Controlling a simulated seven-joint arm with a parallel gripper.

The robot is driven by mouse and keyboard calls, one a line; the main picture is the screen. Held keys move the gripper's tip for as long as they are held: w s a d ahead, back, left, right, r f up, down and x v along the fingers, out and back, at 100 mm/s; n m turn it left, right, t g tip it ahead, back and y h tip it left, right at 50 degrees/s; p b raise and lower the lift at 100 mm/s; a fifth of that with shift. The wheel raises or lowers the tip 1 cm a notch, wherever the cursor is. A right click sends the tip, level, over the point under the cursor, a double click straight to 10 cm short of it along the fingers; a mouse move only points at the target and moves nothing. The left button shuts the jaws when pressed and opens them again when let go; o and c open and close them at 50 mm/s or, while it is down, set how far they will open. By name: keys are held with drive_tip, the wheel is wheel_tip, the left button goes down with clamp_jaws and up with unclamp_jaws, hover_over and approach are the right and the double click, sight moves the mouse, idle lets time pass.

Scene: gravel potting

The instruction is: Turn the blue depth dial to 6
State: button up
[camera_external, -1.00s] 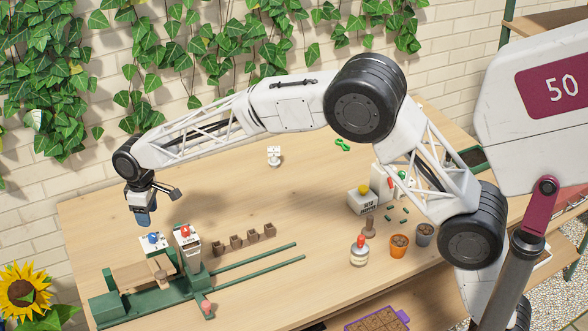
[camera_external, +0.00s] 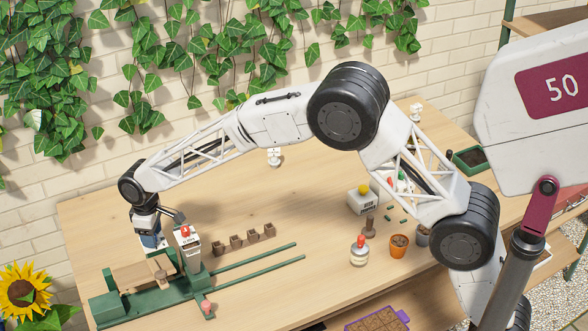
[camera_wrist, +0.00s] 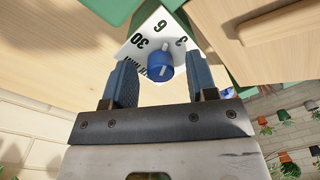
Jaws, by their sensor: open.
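The blue depth dial (camera_wrist: 161,66) sits on a white panel (camera_wrist: 139,52) with black printed numbers, in the wrist view. It has a white mark, but I cannot tell which number that points to. My gripper (camera_wrist: 161,70) is open, with its blue-grey fingers on either side of the dial. I see no clear contact with the dial. In the external view my gripper (camera_external: 151,242) is low over the green machine (camera_external: 150,304) at the left of the table. It hides the dial there.
A white housing with a red knob (camera_external: 186,232) stands close to the right of my gripper. Green rails (camera_external: 250,257) run right from the machine. Several small brown pots (camera_external: 237,242) stand behind them. A wooden table (camera_external: 110,215) is bare at the far left.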

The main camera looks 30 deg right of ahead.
drive_tip(key=c, duration=0.9)
drive_tip(key=shift+c, duration=0.2)
drive_tip(key=shift+n, duration=1.5)
drive_tip(key=o, duration=0.9)
drive_tip(key=shift+o, duration=0.2)
drive_tip(key=shift+w+r, duration=0.1)
drive_tip(key=shift+r, duration=3.75)
